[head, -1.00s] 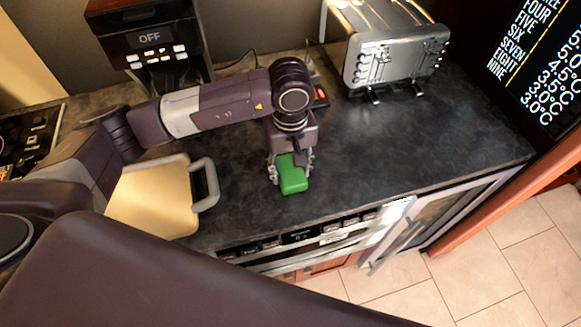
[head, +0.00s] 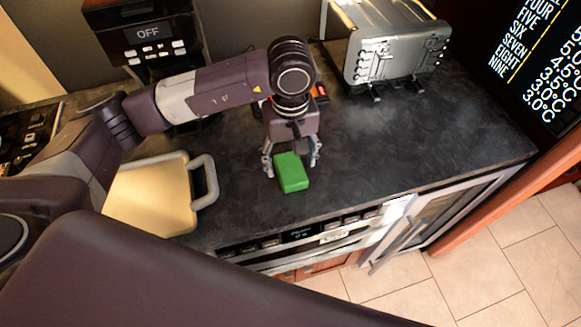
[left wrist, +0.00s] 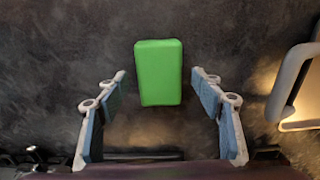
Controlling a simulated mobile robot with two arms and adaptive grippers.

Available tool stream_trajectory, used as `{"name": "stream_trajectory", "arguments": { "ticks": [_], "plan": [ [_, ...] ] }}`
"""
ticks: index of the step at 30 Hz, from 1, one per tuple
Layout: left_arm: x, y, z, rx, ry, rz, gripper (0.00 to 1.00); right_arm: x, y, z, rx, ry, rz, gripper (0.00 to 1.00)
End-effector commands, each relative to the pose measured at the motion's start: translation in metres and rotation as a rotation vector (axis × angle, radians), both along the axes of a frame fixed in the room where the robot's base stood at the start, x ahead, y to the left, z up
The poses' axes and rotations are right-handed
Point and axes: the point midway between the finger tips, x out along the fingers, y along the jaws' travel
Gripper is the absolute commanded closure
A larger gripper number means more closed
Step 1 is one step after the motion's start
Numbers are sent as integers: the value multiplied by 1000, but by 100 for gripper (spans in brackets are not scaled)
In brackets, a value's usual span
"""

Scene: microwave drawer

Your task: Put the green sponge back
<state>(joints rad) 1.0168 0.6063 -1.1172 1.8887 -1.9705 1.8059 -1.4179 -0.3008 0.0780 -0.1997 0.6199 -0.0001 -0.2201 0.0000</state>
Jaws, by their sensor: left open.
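The green sponge (head: 292,173) lies on the dark countertop near its front edge. My left gripper (head: 291,167) is open above the counter at the sponge, with its fingers on either side and apart from it. In the left wrist view the sponge (left wrist: 159,72) sits centred just beyond the two open fingertips (left wrist: 160,78), with a gap on both sides. My right gripper is not in view.
A cutting board (head: 150,195) with a grey handle lies left of the sponge. A metal toaster (head: 395,50) and a coffee machine (head: 150,35) stand at the back. An appliance with an open door (head: 425,220) is under the counter. The counter's right side is clear.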

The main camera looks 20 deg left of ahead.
Motion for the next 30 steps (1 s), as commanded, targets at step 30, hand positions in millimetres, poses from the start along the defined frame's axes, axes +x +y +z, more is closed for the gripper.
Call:
{"name": "stream_trajectory", "arguments": {
  "ticks": [30],
  "plan": [
    [0,0,101,0,0,1,39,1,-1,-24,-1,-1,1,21]
  ]
}}
